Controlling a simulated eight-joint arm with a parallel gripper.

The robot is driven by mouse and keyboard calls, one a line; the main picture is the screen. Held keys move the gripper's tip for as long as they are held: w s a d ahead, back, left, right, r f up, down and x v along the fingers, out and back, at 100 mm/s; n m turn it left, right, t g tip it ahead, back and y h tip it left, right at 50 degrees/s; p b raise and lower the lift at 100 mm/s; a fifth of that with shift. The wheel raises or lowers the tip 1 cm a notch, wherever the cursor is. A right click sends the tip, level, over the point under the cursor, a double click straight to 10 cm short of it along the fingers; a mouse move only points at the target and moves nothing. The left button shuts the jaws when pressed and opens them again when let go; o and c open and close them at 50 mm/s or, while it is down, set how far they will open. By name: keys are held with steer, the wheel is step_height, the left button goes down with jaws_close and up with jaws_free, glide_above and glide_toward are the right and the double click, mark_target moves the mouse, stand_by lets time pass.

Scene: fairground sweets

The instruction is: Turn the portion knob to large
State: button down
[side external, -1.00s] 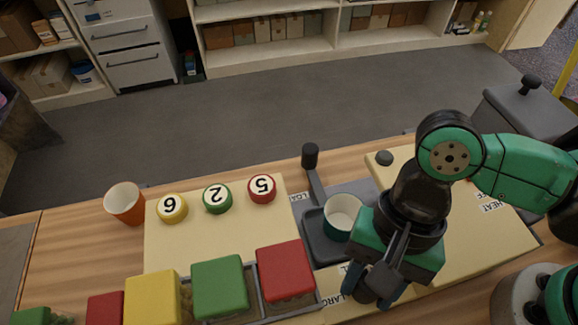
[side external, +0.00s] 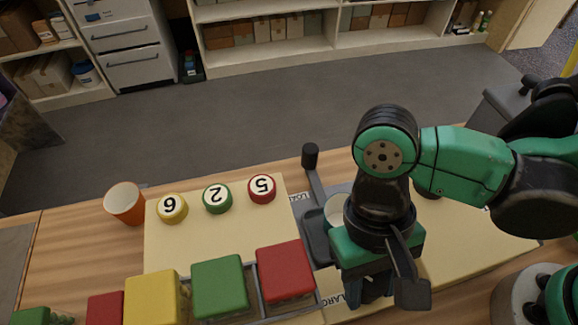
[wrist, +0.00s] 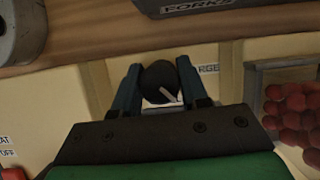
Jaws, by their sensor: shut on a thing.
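The portion knob (wrist: 158,78) is a dark round knob with a white pointer line, seen in the wrist view. My gripper (wrist: 160,72) has one finger on each side of it and is shut on it. The pointer line slants towards the lower right of that view. A label ending in "RGE" (wrist: 209,69) is just right of the fingers. In the side external view my gripper (side external: 368,290) is low over the cream panel and hides the knob. The label beginning "LARG" (side external: 338,304) shows beside it.
A cup (side external: 334,209) stands partly hidden behind my wrist, near a dark lever (side external: 311,158). Numbered yellow, green and red buttons (side external: 217,198) and lidded bins (side external: 221,287) are to the left. An orange cup (side external: 125,203) stands at far left.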

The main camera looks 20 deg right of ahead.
steer(key=n+h, duration=0.1)
steer(key=n, duration=0.1)
steer(key=n+h, duration=0.1)
steer(key=n, duration=0.2)
steer(key=shift+n+t, duration=0.3)
steer(key=shift+t, duration=0.1)
stand_by(0.4)
steer(key=shift+c, duration=2.3)
jaws_free()
steer(key=shift+v, duration=2.8)
steer(key=shift+w, duration=0.1)
